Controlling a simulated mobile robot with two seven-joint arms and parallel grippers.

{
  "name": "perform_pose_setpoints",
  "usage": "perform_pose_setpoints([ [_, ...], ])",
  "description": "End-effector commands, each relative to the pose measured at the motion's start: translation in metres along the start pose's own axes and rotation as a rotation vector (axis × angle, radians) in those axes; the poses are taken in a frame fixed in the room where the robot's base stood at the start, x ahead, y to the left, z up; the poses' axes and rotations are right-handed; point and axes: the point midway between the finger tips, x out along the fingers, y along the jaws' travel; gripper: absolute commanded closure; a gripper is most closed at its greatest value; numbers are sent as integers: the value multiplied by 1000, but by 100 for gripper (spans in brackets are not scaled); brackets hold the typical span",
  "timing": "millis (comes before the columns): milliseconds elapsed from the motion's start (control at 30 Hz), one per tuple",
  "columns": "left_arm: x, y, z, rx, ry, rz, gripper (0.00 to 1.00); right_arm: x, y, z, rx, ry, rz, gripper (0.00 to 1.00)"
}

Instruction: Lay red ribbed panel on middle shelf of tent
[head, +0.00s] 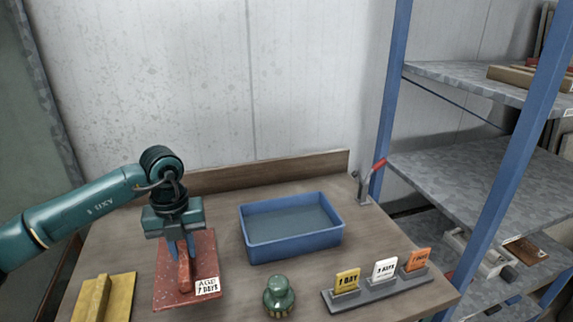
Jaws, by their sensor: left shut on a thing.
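The red ribbed panel (204,262) is a flat speckled red plate with a raised rib, at the lower left of the table. A white label on its right edge reads "7 DAYS". My left gripper (181,254) points straight down over the panel, with its fingers shut on the rib. The panel looks level, at or just above the table top; I cannot tell whether it touches. The fingers hide part of the rib. My right gripper is not in view. I cannot make out a tent or its middle shelf for certain.
The wooden table (225,298) also holds a yellow ribbed panel (103,298), a blue tray (290,250), a green knobbed brush (279,297) and a grey holder (376,292) with three day cards. A blue-posted shelf rack (490,185) stands right.

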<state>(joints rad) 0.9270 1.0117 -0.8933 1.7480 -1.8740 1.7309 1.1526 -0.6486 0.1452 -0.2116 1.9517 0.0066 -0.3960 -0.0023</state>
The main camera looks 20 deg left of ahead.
Motion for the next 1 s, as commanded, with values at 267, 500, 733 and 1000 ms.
perform_pose_setpoints([
  [267,-2,-8,-6,213,-3,-4,100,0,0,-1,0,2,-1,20],
  [500,-3,-24,-23,747,-4,-6,100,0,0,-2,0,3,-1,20],
  [733,-4,-40,-41,1296,-6,-6,100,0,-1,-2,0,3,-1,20],
  [1000,-5,-55,-63,1942,-8,-5,100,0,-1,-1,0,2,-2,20],
])
